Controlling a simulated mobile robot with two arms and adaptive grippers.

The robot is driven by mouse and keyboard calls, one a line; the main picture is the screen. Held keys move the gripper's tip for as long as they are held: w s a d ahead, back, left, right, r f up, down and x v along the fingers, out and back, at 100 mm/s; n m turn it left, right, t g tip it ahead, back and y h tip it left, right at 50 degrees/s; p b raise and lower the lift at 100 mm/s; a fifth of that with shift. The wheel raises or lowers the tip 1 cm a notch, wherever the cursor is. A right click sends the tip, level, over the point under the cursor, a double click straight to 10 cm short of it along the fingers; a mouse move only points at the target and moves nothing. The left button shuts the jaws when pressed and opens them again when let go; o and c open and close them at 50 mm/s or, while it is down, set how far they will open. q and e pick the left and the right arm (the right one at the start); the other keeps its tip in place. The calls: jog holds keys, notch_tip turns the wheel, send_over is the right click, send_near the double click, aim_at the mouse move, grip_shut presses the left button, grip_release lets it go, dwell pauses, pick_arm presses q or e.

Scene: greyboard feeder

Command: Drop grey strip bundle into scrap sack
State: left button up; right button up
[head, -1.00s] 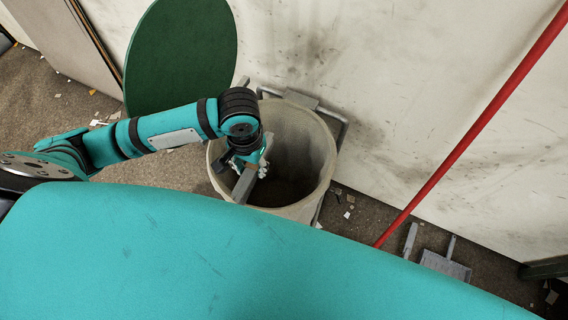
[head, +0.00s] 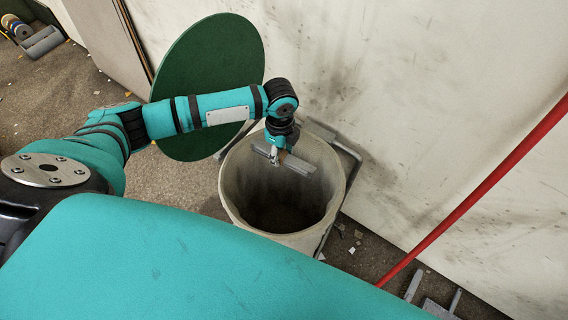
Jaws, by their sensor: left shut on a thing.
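The scrap sack (head: 233,200) is a pale, round, open-topped container held in a grey frame against the wall. Its inside looks dark and its bottom is hard to make out. My left gripper (head: 276,158) is over the far part of the sack's mouth, pointing down. It is shut on the grey strip bundle (head: 298,164), a short grey bar that lies crosswise in the jaws, above the opening. My right gripper is not in view.
A green round board (head: 200,60) leans behind my left arm. A red pole (head: 480,185) slants at the right. A brush (head: 414,285) and a dustpan (head: 440,308) lie on the floor at lower right. Small scraps litter the floor by the sack.

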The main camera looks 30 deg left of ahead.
pick_arm(q)
jog(key=f+m+b, duration=0.1)
jog(key=f+b, duration=0.1)
jog(key=w+f+m+b, duration=0.1)
jog(key=f+b, duration=0.1)
jog(key=w+a+f+m+b, duration=0.1)
jog(key=f+b, duration=0.1)
jog(key=b, duration=0.1)
dwell(0.6)
jog(key=o, duration=1.2)
jog(key=shift+a, duration=0.1)
notch_tip(320, 180, up, 12)
jog(key=shift+r, duration=0.1)
